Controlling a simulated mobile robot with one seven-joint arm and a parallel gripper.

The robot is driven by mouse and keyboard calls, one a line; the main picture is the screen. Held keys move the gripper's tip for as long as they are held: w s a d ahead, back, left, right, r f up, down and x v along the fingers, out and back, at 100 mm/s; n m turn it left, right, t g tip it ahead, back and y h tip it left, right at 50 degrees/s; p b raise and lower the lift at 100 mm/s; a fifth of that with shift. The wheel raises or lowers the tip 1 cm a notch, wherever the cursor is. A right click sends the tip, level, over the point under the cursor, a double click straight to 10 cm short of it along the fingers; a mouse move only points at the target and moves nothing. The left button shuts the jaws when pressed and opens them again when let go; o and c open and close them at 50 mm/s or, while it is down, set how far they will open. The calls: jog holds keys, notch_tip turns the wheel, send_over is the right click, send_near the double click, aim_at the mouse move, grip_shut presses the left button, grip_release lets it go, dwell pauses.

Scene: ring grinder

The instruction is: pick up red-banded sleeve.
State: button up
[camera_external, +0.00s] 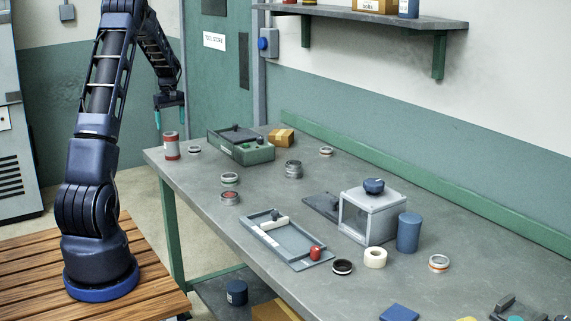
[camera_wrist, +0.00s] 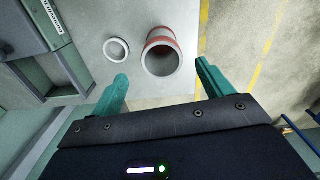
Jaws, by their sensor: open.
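The red-banded sleeve (camera_external: 171,146), a grey hollow cylinder with red bands, stands upright near the table's far left corner. In the wrist view the sleeve (camera_wrist: 161,60) lies ahead of the fingers, and I look into its open end. My gripper (camera_external: 171,118) hangs above the sleeve, pointing down. Its teal fingers are open, and the wrist view shows the gap between the fingertips (camera_wrist: 162,71) empty. The sleeve appears roughly centred between the fingers and is not held.
A small pale ring (camera_wrist: 116,50) lies beside the sleeve, left of it in the wrist view. A green machine box (camera_external: 241,146) stands to the right. Several rings, a grey tray (camera_external: 262,246) and a clear-sided box (camera_external: 368,216) occupy the grey table (camera_external: 200,186). The table edge is close to the sleeve.

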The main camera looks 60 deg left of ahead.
aim_at(172, 146)
notch_tip(172, 146, down, 11)
jog(key=shift+s+a+r, duration=0.1)
jog(key=shift+s+a, duration=0.05)
jog(key=c, duration=1.1)
